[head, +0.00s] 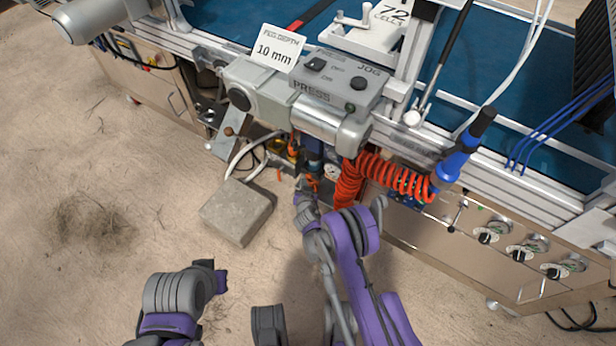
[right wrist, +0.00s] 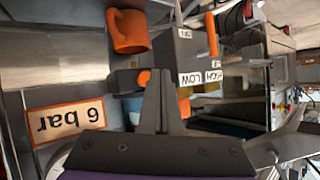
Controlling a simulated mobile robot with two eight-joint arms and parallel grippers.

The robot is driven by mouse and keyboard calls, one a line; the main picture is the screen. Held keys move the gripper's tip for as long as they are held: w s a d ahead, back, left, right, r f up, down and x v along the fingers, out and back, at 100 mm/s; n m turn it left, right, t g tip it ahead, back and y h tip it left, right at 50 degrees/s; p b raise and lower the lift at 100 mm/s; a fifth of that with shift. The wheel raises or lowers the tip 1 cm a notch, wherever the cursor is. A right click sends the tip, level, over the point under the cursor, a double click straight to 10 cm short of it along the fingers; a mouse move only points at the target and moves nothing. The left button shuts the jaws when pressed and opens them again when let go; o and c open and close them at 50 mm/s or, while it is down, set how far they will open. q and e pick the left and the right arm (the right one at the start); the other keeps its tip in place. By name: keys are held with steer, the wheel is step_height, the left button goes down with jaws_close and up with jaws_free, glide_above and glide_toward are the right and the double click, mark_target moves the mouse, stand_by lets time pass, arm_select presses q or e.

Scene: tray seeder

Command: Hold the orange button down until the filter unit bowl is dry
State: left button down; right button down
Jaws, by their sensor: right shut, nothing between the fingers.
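My right gripper (right wrist: 155,72) is shut and empty in the right wrist view. Its tips are right beside a small round orange button (right wrist: 143,78) and partly overlap it. I cannot tell whether they touch or press it. A blue, bowl-like part (right wrist: 151,108) shows behind the fingers, mostly hidden; whether it holds water cannot be seen. In the head view my right gripper (head: 307,188) is low under the machine's front, at the filter unit (head: 315,157), largely hidden by my own arm.
A red coiled hose (head: 395,176) hangs right of my gripper. A grey block (head: 237,211) stands on the floor to the left.

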steer(key=shift+w, duration=0.1)
steer(key=shift+w+d+b, duration=0.25)
steer(key=shift+b, duration=0.05)
steer(key=shift+w+d, duration=0.25)
steer(key=shift+w, duration=0.1)
stand_by(2.9)
steer(key=shift+s, duration=0.1)
stand_by(0.6)
steer(key=shift+s+a, duration=0.5)
steer(key=shift+s, duration=0.1)
steer(key=shift+s+a+p, duration=0.35)
steer(key=shift+s+a, duration=0.4)
steer(key=shift+s, duration=0.3)
steer(key=shift+s+a+p, duration=0.3)
steer(key=shift+s+a, duration=0.45)
steer(key=shift+s, duration=0.25)
